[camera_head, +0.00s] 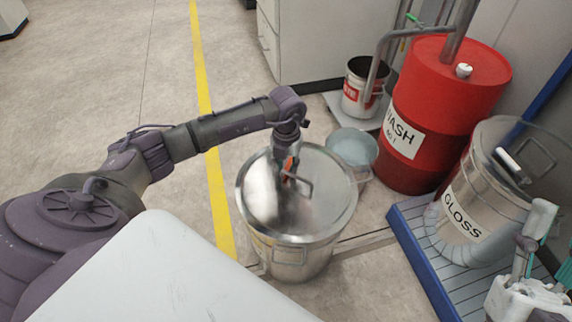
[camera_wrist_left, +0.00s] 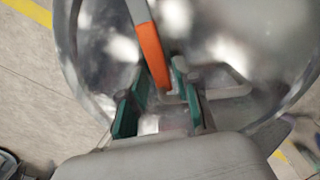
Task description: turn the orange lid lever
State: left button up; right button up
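A steel drum (camera_head: 290,262) with a shiny lid (camera_head: 325,205) stands on the floor in the middle of the head view. The orange lid lever (camera_head: 289,163) is mostly hidden by my left arm there. In the left wrist view the orange lever (camera_wrist_left: 152,55) runs down towards the gap between the fingers. My left gripper (camera_wrist_left: 162,105) is open over the lid, with its two green-padded fingers apart on either side of the lever's lower end. I cannot tell if they touch it. My right gripper (camera_head: 535,245) shows partly at the lower right, away from the drum.
A red WASH barrel (camera_head: 435,150), a small bucket (camera_head: 360,98) and a shallow pail (camera_head: 352,147) stand behind the drum. A GLOSS drum (camera_head: 485,200) sits on a blue-edged pallet (camera_head: 422,262) at right. Open floor (camera_head: 100,60) lies at left.

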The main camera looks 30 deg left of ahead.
pick_arm(q)
jog(key=shift+o, duration=0.5)
notch_tip(320, 180, up, 12)
dwell(0.3)
jog(key=shift+c, duration=0.2)
